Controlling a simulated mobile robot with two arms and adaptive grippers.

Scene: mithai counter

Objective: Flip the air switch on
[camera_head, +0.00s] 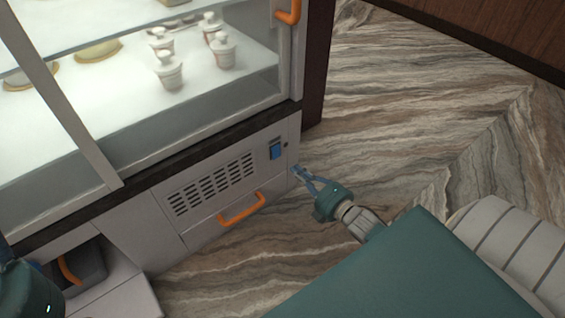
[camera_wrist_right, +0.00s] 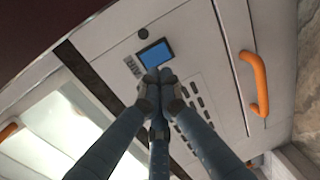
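The air switch (camera_head: 275,149) is a blue rocker in a dark frame, near the right end of the grey panel below the glass case. In the right wrist view its blue face (camera_wrist_right: 155,54) shows just past my fingertips; whether it is on or off I cannot tell. My right gripper (camera_head: 296,171) is in front of the panel, a little below and right of the switch, with a gap in the head view. In the wrist view its fingers (camera_wrist_right: 158,75) converge with tips together, holding nothing. A teal part of my left arm (camera_head: 25,290) shows at lower left; its fingers are not clear.
A vent grille (camera_head: 212,183) lies left of the switch, with an orange handle (camera_head: 241,208) below it. White lidded pots (camera_head: 169,72) stand inside the glass case. A dark box (camera_head: 80,270) is in the lower-left opening. The marble floor (camera_head: 400,110) at right is clear.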

